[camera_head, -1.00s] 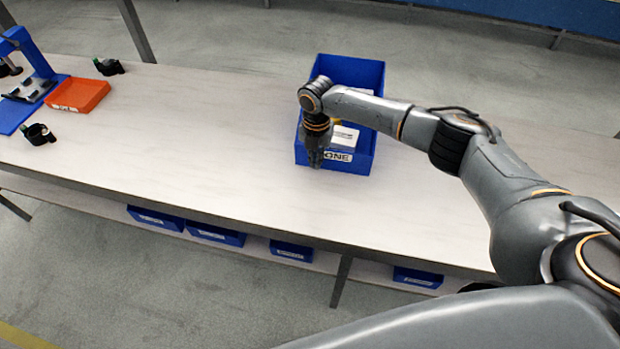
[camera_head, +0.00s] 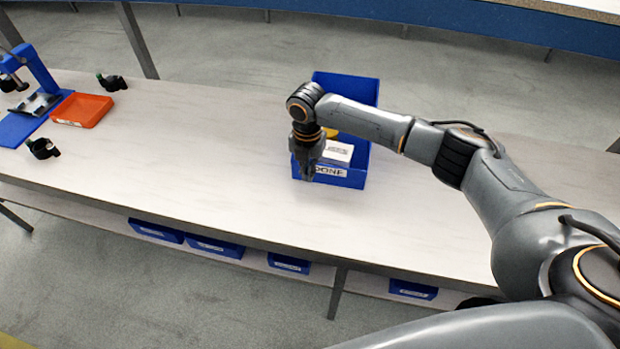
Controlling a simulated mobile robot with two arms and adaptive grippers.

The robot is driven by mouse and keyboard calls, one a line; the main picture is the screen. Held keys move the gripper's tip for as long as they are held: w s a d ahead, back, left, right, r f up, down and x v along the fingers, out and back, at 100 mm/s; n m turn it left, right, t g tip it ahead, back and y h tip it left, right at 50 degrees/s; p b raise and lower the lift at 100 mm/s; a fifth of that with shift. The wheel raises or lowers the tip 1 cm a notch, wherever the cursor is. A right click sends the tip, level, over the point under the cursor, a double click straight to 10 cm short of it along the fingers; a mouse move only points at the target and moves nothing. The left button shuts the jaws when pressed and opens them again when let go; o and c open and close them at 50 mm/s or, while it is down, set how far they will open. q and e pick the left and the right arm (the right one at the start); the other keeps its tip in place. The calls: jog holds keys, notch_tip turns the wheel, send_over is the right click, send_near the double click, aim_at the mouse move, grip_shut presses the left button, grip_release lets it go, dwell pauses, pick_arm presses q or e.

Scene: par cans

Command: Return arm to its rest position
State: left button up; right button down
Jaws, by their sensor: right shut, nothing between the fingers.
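My right arm reaches in from the right over the table. My right gripper (camera_head: 307,173) points down at the front left corner of a blue bin (camera_head: 347,92) and covers part of it. The gripper is shut with nothing held. The bin has a label reading DONE on its front. A white box and something yellow show inside the bin. My left gripper is out of view.
The long pale table (camera_head: 190,150) is clear in its middle. At its left are an orange tray (camera_head: 84,110), a blue fixture (camera_head: 40,70) and black parts (camera_head: 112,82), (camera_head: 43,148). Several blue bins (camera_head: 214,246) sit on a lower shelf.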

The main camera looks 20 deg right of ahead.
notch_tip(320, 180, up, 4)
jog(key=s+a+f, duration=0.2)
jog(key=s+a+f+m+y, duration=0.1)
jog(key=s+a+f, duration=0.1)
jog(key=a, duration=0.1)
jog(key=s+a+f+m, duration=0.1)
jog(key=s+a, duration=0.2)
jog(key=shift+f, duration=0.4)
jog(key=s+a+f+m+t+y, duration=0.1)
jog(key=s+a+f+m+y, duration=0.1)
jog(key=s+a+m, duration=0.5)
jog(key=s+d+r+m+t+h, duration=0.2)
jog(key=s+d+m+t+h, duration=0.1)
jog(key=s+d+m, duration=1.4)
notch_tip(320, 180, down, 25)
jog(key=a+g, duration=0.1)
jog(key=g, duration=0.1)
jog(key=s+d+f+g, duration=0.1)
jog(key=s+d+f, duration=0.1)
jog(key=s+f, duration=1.5)
jog(key=shift+s+d+f, duration=0.25)
jog(key=shift+s+d, duration=0.05)
jog(key=shift+d, duration=0.1)
